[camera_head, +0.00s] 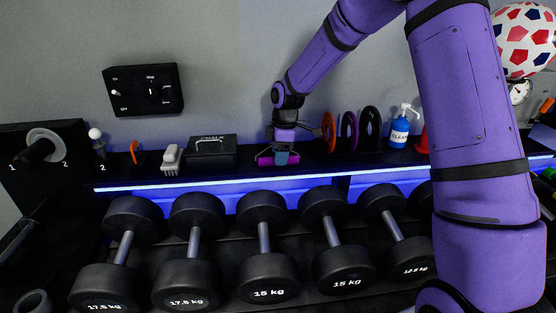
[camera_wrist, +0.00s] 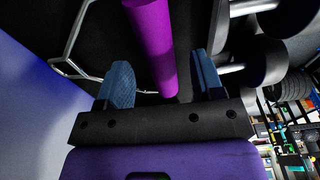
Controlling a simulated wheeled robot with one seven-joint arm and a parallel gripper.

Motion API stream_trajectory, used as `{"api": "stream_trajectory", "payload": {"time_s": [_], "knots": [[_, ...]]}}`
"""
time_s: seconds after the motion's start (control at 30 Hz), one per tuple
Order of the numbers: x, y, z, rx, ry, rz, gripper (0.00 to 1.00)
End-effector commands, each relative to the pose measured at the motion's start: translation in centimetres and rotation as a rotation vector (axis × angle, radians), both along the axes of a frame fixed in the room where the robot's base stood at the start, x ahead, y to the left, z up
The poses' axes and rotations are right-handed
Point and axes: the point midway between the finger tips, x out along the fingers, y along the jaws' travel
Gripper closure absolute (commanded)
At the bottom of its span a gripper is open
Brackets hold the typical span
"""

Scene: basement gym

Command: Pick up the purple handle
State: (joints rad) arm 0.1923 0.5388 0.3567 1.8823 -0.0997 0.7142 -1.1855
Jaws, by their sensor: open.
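The purple handle (camera_head: 293,157) lies on the black shelf, partly hidden behind my gripper in the head view. In the wrist view the purple handle (camera_wrist: 152,40) is a smooth cylinder running from the top edge down between my fingers. A thin bent metal bar (camera_wrist: 72,45) runs beside it and leads toward its near end. My gripper (camera_head: 281,158) points down at the handle. In the wrist view my gripper (camera_wrist: 164,80) is open, with one blue finger on each side of the handle and visible gaps. I cannot tell how deep the fingers reach.
A black chalk box (camera_head: 210,145) and a grey-white brush (camera_head: 172,158) are left on the shelf. Orange, purple and black discs (camera_head: 350,130) and a blue spray bottle (camera_head: 400,128) stand right. A lit shelf edge (camera_head: 220,180) runs above several dumbbells (camera_head: 268,275).

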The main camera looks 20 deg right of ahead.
Motion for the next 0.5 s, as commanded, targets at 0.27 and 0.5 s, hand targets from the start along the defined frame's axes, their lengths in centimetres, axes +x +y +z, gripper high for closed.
{"api": "stream_trajectory", "payload": {"time_s": [0.27,0.5], "knots": [[0.0,0.3,-1.8,0.001,0.000,0.001,0.39],[0.0,0.3,-1.8,0.000,-0.001,0.001,0.57]]}}
